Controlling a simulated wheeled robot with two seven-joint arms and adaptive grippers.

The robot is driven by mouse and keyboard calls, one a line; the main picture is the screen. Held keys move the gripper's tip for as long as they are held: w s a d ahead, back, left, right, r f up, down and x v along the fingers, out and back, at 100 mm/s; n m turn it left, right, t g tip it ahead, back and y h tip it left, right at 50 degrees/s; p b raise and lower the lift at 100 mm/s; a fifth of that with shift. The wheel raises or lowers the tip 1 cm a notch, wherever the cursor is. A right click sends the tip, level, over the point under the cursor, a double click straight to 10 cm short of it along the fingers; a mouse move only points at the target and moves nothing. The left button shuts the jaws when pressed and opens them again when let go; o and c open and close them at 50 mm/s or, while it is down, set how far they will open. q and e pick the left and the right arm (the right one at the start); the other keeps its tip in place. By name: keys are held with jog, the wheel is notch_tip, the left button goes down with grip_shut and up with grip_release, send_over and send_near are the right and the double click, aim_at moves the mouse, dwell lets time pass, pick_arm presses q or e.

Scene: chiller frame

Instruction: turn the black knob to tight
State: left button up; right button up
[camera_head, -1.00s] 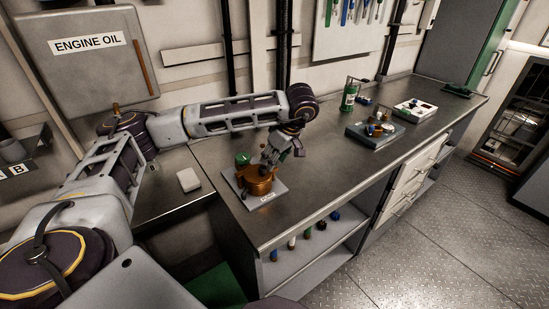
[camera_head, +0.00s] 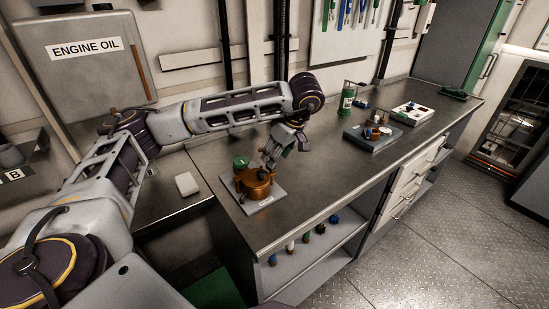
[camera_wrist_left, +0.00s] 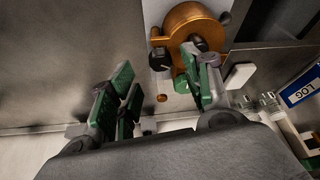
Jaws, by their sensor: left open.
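A copper-coloured round device (camera_head: 257,189) stands on a pale plate (camera_head: 272,198) on the bench; it also shows at the top of the left wrist view (camera_wrist_left: 190,24). A black knob (camera_wrist_left: 160,58) sticks out at the device's side in the wrist view. In the head view I cannot make out this knob clearly. My left gripper (camera_head: 270,158) is beside and above the device, coming from behind. In the wrist view its green-padded fingers (camera_wrist_left: 158,66) are open, with the knob between them in the picture; contact cannot be told. My right gripper is not in view.
A green cylinder (camera_head: 241,162) stands close behind the device. A white block (camera_head: 187,184) lies to its left. A green bottle (camera_head: 347,101), a grey tray (camera_head: 372,139) and a white tray (camera_head: 413,111) stand farther right. The bench between is clear.

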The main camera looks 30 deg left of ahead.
pick_arm(q)
jog(key=shift+v, duration=1.9)
